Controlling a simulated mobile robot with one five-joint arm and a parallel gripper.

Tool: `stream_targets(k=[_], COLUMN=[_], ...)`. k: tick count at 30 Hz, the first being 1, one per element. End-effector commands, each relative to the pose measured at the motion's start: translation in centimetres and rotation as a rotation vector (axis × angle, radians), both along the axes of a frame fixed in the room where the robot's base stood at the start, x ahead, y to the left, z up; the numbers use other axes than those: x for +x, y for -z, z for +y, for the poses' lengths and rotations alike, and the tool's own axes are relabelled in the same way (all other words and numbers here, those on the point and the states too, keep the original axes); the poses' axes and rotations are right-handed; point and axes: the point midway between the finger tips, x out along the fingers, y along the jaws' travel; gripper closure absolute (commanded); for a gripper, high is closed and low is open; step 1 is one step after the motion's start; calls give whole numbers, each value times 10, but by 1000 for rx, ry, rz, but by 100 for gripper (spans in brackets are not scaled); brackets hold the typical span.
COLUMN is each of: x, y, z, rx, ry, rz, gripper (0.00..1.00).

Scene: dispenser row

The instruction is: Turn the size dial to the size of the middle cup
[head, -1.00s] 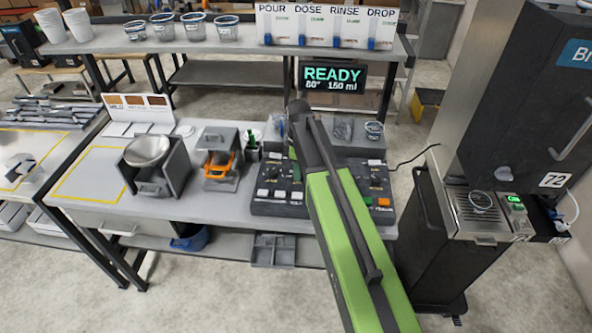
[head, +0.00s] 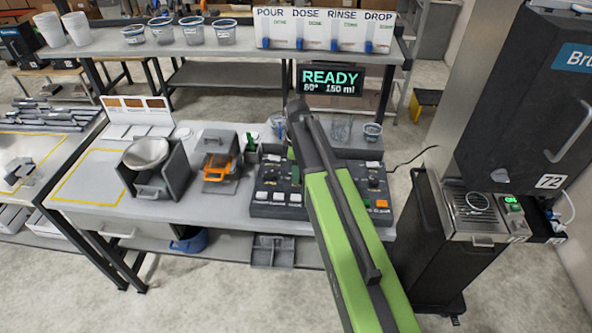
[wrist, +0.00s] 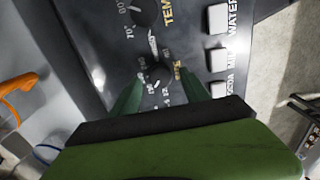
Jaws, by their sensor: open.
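The size dial (wrist: 157,74) is a small dark round knob on the black control panel (wrist: 100,40) in the wrist view. My gripper (wrist: 161,78) is open, with one green finger on each side of this dial; I cannot tell whether they touch it. In the head view my arm hides the dial. The display (head: 332,79) reads READY, 80° and 150 ml. Clear cups stand behind the panel: a larger one (head: 341,128), a smaller one (head: 372,132) to its right, and one (head: 278,124) partly hidden by my arm.
The temperature dial (wrist: 146,12) sits close beside the size dial. White buttons (wrist: 217,60) line the panel's right in the wrist view. An orange-handled device (head: 218,165) and a bowl in a holder (head: 147,153) stand left of the panel. A dark brewer (head: 530,100) stands at right.

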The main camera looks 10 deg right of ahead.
Motion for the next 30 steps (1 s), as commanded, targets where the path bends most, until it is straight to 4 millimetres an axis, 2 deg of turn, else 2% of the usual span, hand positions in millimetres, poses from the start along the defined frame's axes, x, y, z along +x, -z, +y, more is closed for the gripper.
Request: stream_targets(k=[1,18,21,25,30], x=[0,1,1,2,2], y=[-13,-140,-157,-167,-165], z=[0,0,0,0,0], rx=[0,-1,-1,-2,-2], ry=[0,0,0,0,0], rz=[0,-1,-1,-2,-2], gripper=[46,46,46,46,46])
